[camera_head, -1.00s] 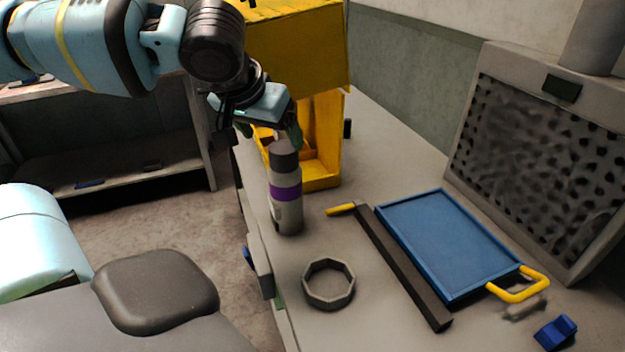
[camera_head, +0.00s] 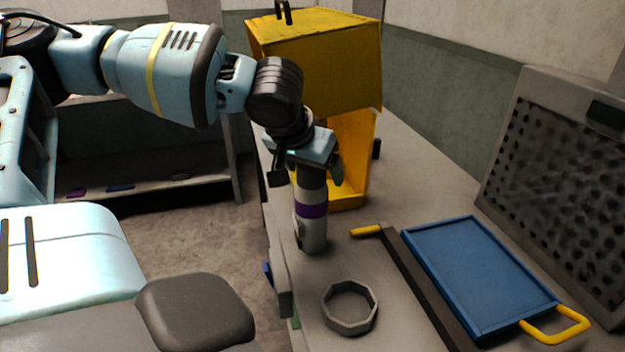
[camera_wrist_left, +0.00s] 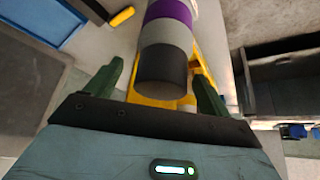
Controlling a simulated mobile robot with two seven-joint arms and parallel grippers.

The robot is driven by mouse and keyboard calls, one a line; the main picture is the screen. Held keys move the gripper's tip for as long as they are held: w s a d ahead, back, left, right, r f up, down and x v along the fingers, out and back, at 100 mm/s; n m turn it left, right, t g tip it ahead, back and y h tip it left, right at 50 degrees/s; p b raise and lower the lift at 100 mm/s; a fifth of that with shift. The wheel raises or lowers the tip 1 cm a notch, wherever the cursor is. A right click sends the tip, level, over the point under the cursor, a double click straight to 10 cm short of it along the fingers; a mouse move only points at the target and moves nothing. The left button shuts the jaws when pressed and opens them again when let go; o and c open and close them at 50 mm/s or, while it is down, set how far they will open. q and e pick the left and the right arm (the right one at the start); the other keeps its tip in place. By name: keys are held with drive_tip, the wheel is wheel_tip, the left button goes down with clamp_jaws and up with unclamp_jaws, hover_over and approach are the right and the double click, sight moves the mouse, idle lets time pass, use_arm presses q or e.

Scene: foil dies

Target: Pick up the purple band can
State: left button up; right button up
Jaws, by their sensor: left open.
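The purple band can (camera_head: 312,211) stands upright near the left edge of the bench, grey with a purple band and a dark top. My left gripper (camera_head: 316,176) is over its upper part, coming from above. In the left wrist view the can (camera_wrist_left: 165,50) lies between the two green fingers of the open gripper (camera_wrist_left: 158,90), with its dark top towards the palm. Gaps show on both sides of the can, so the fingers do not look closed on it. My right gripper is not in view.
A yellow open-fronted box (camera_head: 350,70) stands right behind the can. An octagonal grey ring (camera_head: 350,332) lies in front of it. A blue tray (camera_head: 480,275) with a yellow handle and a dark bar (camera_head: 425,285) lie to the right. A perforated grey panel (camera_head: 560,190) stands at the far right.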

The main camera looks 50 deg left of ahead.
use_arm(q)
drive_tip(key=shift+x, duration=0.8)
drive_tip(key=shift+a+r, duration=0.1)
clamp_jaws()
